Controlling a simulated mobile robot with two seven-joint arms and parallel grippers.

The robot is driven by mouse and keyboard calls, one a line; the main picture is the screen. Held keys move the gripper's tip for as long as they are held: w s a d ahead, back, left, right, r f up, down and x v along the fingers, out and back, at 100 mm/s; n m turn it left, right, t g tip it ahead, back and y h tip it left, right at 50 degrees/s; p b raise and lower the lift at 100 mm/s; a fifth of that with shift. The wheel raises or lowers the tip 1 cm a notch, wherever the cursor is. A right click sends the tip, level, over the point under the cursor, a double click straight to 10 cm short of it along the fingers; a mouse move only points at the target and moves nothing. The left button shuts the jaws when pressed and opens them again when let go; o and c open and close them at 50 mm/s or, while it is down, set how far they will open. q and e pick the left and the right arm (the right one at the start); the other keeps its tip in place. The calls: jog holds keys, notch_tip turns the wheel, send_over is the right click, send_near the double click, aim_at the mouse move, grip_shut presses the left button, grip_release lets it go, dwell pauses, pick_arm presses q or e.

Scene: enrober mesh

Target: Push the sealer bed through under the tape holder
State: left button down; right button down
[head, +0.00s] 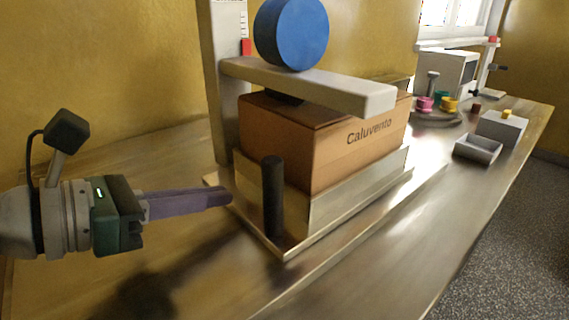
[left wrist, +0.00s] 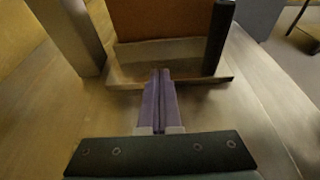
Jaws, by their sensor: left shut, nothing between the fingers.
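The sealer bed (head: 358,188) is a pale metal tray on a flat base, with a black upright handle (head: 272,198) at its near end. A brown carton (head: 345,147) marked "Caluvento" sits in it. The tape holder is a grey arm (head: 310,86) on a post, with a blue roll (head: 290,32) above it; the arm lies over the carton. My left gripper (head: 230,196) is shut and empty, its purple fingers pointing at the bed's near end. In the left wrist view the fingertips (left wrist: 160,72) are close to the bed's near edge (left wrist: 200,82), left of the handle; contact is unclear. My right gripper is not visible.
The post (head: 222,95) stands at the bed's left side. Further back on the metal table are a small grey tray (head: 478,148), a white box (head: 502,127), several coloured spools and a white machine (head: 447,72). The table's right front is clear.

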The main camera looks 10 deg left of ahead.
aim_at(260, 173)
pick_arm(q)
jog(key=shift+r+x, duration=0.25)
jog(key=shift+x, duration=0.8)
jog(key=shift+r+x, duration=0.25)
jog(key=shift+x, duration=0.8)
jog(key=shift+w+d, duration=0.15)
jog(key=shift+w, duration=0.05)
jog(key=w+d, duration=0.2)
jog(key=w, duration=0.1)
jog(key=shift+w+d, duration=0.3)
jog(key=shift+d, duration=0.1)
jog(key=shift+s+f, duration=0.1)
